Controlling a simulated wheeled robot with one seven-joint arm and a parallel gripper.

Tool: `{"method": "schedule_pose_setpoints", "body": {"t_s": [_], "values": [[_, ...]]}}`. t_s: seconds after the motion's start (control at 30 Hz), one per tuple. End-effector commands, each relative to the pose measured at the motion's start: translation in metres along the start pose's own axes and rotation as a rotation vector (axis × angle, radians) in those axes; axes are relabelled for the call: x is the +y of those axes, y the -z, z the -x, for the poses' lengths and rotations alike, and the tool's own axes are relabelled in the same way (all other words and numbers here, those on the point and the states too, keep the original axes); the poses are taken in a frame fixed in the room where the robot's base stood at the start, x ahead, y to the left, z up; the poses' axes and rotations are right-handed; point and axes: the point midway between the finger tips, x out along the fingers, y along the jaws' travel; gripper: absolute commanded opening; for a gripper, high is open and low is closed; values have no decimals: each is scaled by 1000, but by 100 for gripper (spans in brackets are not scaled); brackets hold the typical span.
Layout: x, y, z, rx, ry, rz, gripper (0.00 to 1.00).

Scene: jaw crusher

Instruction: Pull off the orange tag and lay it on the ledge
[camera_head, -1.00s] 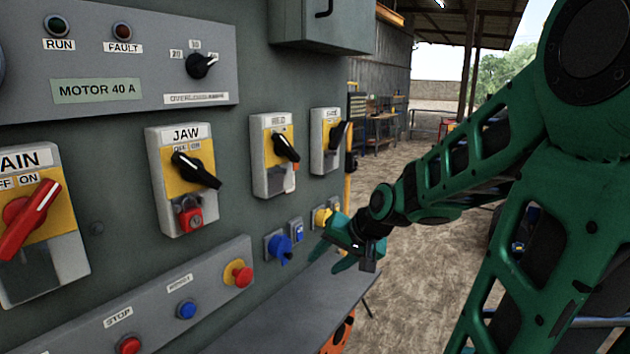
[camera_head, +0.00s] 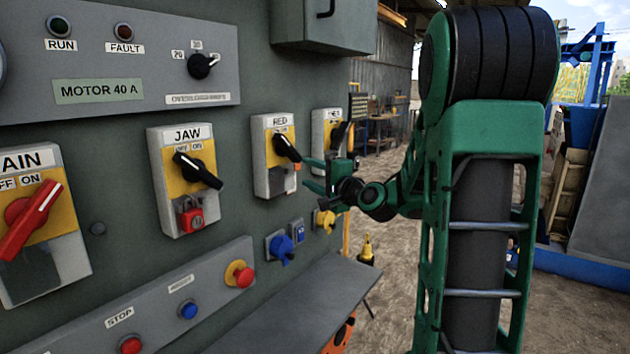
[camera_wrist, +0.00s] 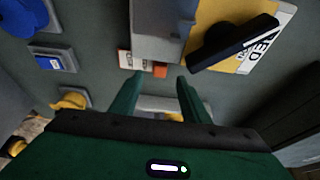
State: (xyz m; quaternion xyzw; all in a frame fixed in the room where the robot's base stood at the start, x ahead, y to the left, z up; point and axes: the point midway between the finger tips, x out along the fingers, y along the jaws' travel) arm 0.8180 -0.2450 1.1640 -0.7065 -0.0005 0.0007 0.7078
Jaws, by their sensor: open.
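A small orange piece, which looks like the orange tag (camera_wrist: 160,71), shows at the lower edge of the RED switch box (camera_head: 273,155). In the head view it is a tiny orange spot (camera_head: 297,167). My gripper (camera_head: 308,175) is open beside that box, its fingers pointing at the panel. In the wrist view the two green fingers (camera_wrist: 158,84) stand apart, with the orange piece just beyond and between their tips. Nothing is held. I cannot tell whether a fingertip touches anything. The grey ledge (camera_head: 300,300) lies below, bare on its visible top.
The JAW switch (camera_head: 185,180) with a red padlock (camera_head: 192,218) is to the left. A blue socket (camera_head: 280,247) and a yellow socket (camera_head: 326,220) sit below my gripper. Another switch box (camera_head: 328,140) is close behind it. A white label (camera_wrist: 130,60) is beside the orange piece.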

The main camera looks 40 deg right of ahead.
Motion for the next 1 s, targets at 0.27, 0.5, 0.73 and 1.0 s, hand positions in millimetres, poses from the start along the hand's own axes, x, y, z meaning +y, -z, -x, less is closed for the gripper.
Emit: {"method": "schedule_pose_setpoints", "body": {"t_s": [0.27,0.5,0.73,1.0], "values": [[0,-1,-44,-2,0,2,42],[0,-1,-62,-1,0,1,42],[0,-1,-64,-1,0,1,42],[0,-1,-64,-1,0,1,2]]}}
